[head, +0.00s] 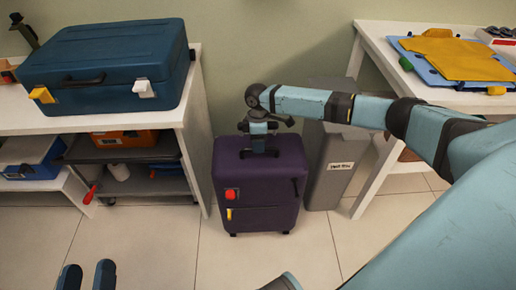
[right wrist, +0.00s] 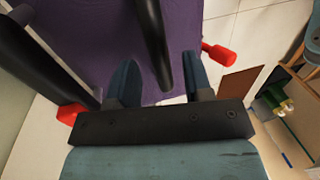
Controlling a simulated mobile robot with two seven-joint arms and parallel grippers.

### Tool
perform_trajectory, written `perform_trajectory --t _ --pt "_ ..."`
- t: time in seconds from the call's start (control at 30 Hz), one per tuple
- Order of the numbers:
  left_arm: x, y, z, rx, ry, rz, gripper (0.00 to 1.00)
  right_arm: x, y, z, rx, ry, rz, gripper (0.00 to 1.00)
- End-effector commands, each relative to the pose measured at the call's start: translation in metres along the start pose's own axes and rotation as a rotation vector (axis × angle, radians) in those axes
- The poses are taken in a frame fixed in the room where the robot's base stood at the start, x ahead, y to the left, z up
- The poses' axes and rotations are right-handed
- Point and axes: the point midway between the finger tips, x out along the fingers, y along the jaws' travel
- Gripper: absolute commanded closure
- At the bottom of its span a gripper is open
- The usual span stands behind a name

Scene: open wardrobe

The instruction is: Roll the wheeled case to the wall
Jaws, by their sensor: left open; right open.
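The purple wheeled case (head: 258,190) stands upright on the floor, close to the wall between the left shelf unit and a grey bin. It has a red tag and a yellow tag on its front. My right gripper (head: 258,150) points down at the top of the case. In the right wrist view the open fingers (right wrist: 160,82) lie on either side of a black bar, which seems to be the case's handle (right wrist: 153,40); contact cannot be told. The purple top (right wrist: 95,35) fills the view behind. My left gripper (head: 88,275) is open and empty at the bottom left.
A blue toolbox (head: 105,65) sits on the white shelf unit (head: 190,120) at left. Tiled floor (head: 150,245) in front is clear.

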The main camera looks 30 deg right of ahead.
Motion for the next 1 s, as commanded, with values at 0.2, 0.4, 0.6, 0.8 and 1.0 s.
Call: perform_trajectory --t 0.2,0.4,0.6,0.8,1.0 --pt "0.001 0.0041 -0.0066 -0.007 0.038 0.016 0.43 0.0133 0.0003 0.0 0.0 0.0 0.001 0.54" --pt "0.001 0.0044 -0.0075 -0.007 0.041 0.017 0.43 0.0135 0.0001 0.0 0.0 0.0 0.001 0.54" --pt "0.001 0.0044 -0.0071 -0.006 0.04 0.017 0.43 0.0134 0.0001 0.0 0.0 0.0 0.001 0.88" --pt "0.001 0.0044 -0.007 -0.006 0.039 0.017 0.43 0.0133 0.0001 -0.0001 0.0 0.0 0.001 1.0" --pt "0.0012 0.0035 -0.0085 0.001 0.021 0.012 0.43 0.0111 0.0013 0.0001 0.001 0.0 0.001 1.0"
